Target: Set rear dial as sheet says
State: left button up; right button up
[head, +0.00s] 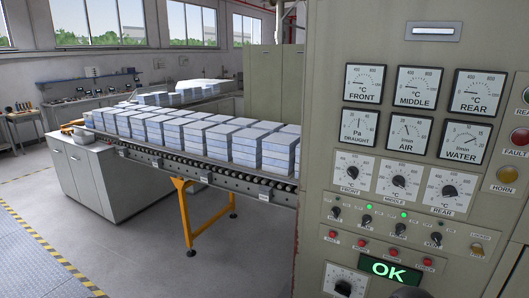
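The rear dial (449,190) is a black knob on a white scale plate marked REAR, at the right end of a row of three on the grey-green control panel (325,140). The middle dial (399,181) and front dial (353,172) sit to its left. The rear dial's pointer and scale numbers are too small to read. Above, the REAR °C gauge (477,92) has a thin needle. I see no sheet with readable settings. Neither of my grippers shows clearly; a dark shape at the bottom edge below the OK display is cut off and unclear.
Below the dials are small switches, two lit green lamps (403,215), red buttons (363,243) and a green OK display (389,271). Another dial (343,287) is at the bottom. A roller conveyor (221,170) with stacked pale blocks (265,150) enters from the left. Floor at left is open.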

aim_at(449, 190)
jog(key=z, duration=1.4)
